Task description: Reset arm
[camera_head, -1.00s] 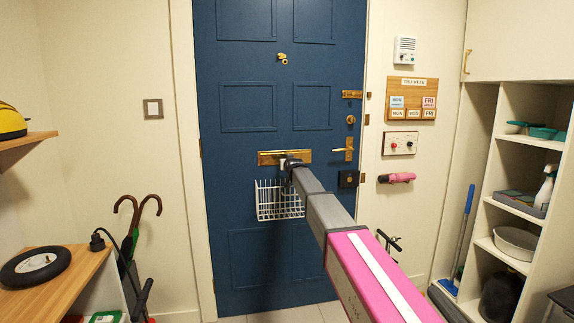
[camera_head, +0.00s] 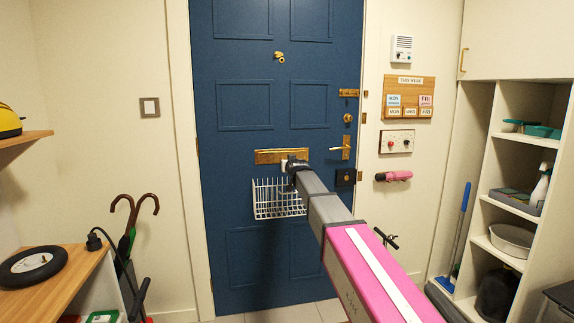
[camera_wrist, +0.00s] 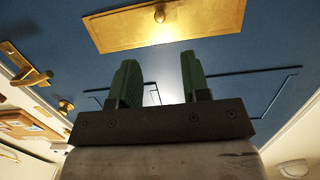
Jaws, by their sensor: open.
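My gripper (camera_wrist: 158,85) is open and empty in the wrist view, its two green fingers apart with only the blue door (camera_wrist: 225,65) behind them. In the head view my pink and grey arm reaches forward to the door (camera_head: 243,105), with its end near the brass letter plate (camera_head: 268,156) and the white wire basket (camera_head: 276,199). The letter plate also shows above the fingertips in the wrist view (camera_wrist: 165,20). I cannot tell how small the gap between gripper and door is.

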